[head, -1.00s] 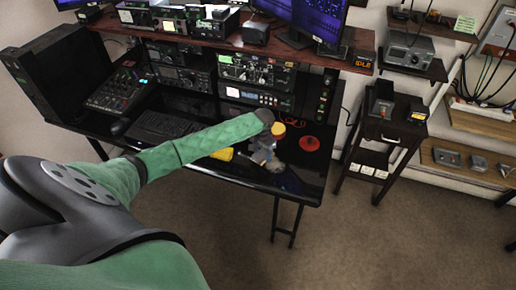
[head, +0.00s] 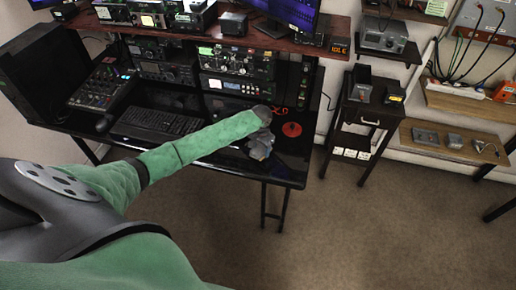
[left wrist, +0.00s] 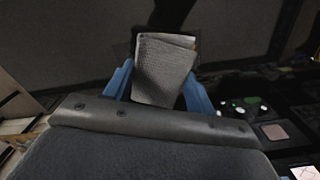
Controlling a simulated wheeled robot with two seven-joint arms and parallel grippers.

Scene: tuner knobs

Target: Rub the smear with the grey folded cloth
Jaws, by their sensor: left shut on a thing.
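My left gripper (head: 260,150) is over the right part of the black desk (head: 210,164), a little left of and nearer than a red round piece. In the left wrist view its blue fingers (left wrist: 160,88) are shut on the grey folded cloth (left wrist: 163,72), which stands out between them. I cannot tell whether the cloth touches a surface. I cannot make out the smear in either view; my arm and gripper cover part of the desk. My right gripper is not in view.
The red round piece (head: 291,129) lies near the desk's right end. A keyboard (head: 158,124) and a mixer (head: 100,90) are to the left, with radio units (head: 236,63) behind. A small black side table (head: 366,112) stands to the right, across a gap.

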